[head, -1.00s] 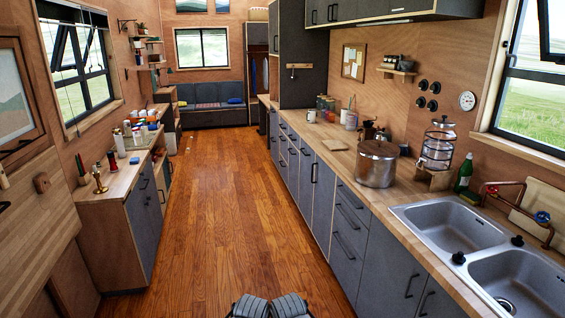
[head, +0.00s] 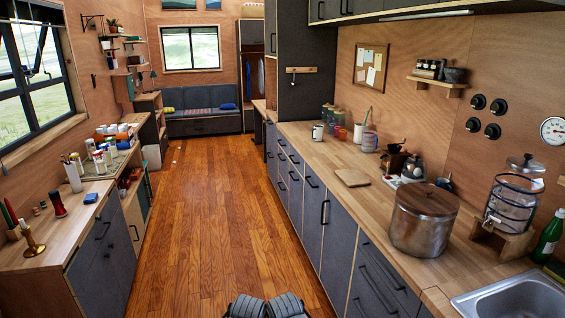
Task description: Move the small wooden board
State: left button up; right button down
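A small wooden board (head: 352,177) lies flat on the right-hand wooden counter, near the counter's front edge. It is left of and beyond the large steel pot (head: 422,220) with a wooden lid. Nothing covers the board. Neither of my grippers can be made out in the head view. Only a dark grey part of my own body shows at the bottom centre.
Jars (head: 338,122), a white mug (head: 318,132) and a coffee grinder (head: 397,160) stand on the right counter (head: 440,264) around the board. A water dispenser (head: 512,203) and sink (head: 525,300) are nearer. The wooden floor (head: 215,220) between the counters is clear.

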aim_at(351, 178)
jog(key=i, duration=3.35)
jog(key=i+z, duration=0.15)
jog(key=z, duration=0.25)
